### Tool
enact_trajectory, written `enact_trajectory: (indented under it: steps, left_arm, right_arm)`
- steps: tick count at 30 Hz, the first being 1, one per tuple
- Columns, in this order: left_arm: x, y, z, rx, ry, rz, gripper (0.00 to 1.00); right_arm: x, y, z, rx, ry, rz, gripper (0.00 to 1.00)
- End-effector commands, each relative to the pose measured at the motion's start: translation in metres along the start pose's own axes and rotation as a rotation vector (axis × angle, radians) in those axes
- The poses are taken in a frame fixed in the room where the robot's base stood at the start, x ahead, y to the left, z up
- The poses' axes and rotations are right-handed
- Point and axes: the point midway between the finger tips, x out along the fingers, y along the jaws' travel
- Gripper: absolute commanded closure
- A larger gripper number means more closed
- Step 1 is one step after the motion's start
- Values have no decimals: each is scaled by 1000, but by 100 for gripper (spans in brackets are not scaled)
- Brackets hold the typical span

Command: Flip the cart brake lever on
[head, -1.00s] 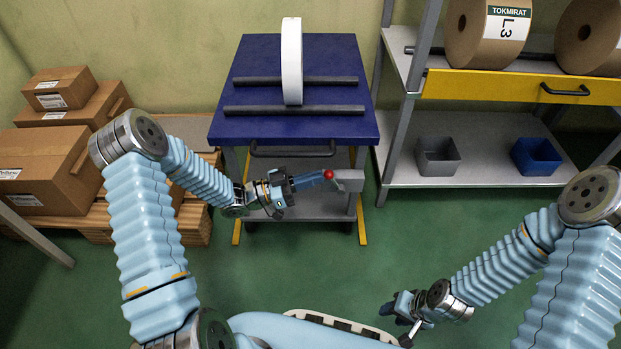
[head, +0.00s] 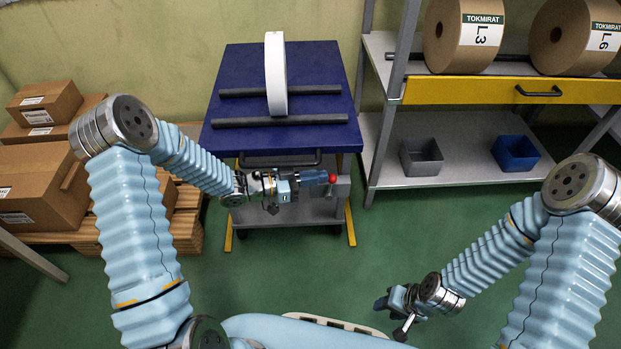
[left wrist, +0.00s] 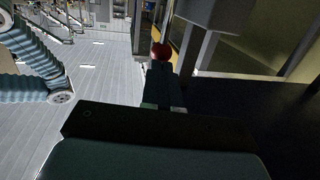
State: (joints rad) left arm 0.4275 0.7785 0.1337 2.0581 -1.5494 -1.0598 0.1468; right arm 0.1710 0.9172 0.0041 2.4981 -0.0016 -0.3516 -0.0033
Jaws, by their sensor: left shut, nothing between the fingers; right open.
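The blue-topped cart (head: 235,80) stands ahead of me. At its right front a grey bracket (head: 343,188) carries the brake lever, whose red knob (head: 333,178) shows beside it. My left gripper (head: 322,178) is shut and empty, its tips at the knob's left side. In the left wrist view the red knob (left wrist: 160,50) lies just beyond the fingertips (left wrist: 163,78); I cannot tell whether they touch it. The lever's shaft is mostly hidden. My right gripper (head: 388,303) is open and empty, low over the floor, far from the lever.
Two dark bars and a white roll (head: 276,75) lie on the cart top. A shelf with brown rolls (head: 465,35), a grey bin (head: 421,157) and a blue bin (head: 515,153) stands right. Cardboard boxes (head: 40,185) are stacked left. Green floor is clear between.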

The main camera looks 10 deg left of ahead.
Motion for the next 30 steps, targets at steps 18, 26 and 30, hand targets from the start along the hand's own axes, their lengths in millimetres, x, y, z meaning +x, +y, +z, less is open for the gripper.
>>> enact_trajectory:
  steps: [18,26,30]
  left_arm:
    - [7,1,-3,0,1,0,100]
    - [7,1,-3,0,1,0,100]
    - [3,0,-2,0,0,-1,100]
  right_arm:
    - [1,0,0,0,-1,0,57]
    - [1,0,0,0,-1,0,57]
    - [0,0,0,0,-1,0,57]
